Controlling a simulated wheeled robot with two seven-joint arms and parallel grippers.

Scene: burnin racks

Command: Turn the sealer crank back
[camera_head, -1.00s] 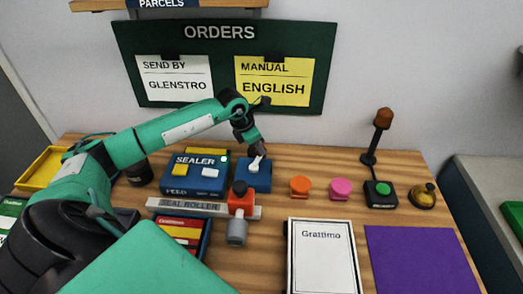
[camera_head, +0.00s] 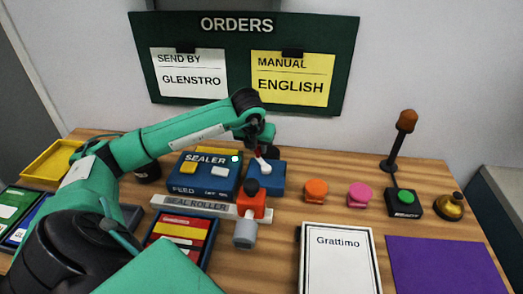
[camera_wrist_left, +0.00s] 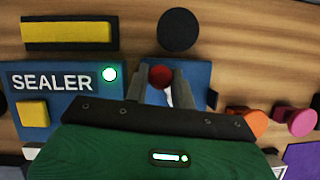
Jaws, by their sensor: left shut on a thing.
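The sealer (camera_head: 204,186) is a blue box with yellow and white buttons and a lit green lamp. Beside it on the right stands a smaller blue crank box (camera_head: 274,182) with a white crank arm (camera_head: 265,165) and a red knob. My left gripper (camera_head: 259,151) reaches down over this box from behind and is shut on the crank knob. In the left wrist view the red knob (camera_wrist_left: 162,76) shows between the two grey fingers; part of the white arm shows beside them. My right gripper is not in view.
In front lies the seal roller (camera_head: 180,203) bar with a red block (camera_head: 251,204) and grey cylinder. An orange button (camera_head: 315,190), a pink button (camera_head: 359,195), a green-button box (camera_head: 403,202) and a brass bell (camera_head: 450,206) stand to the right. A Grattimo box lies in front.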

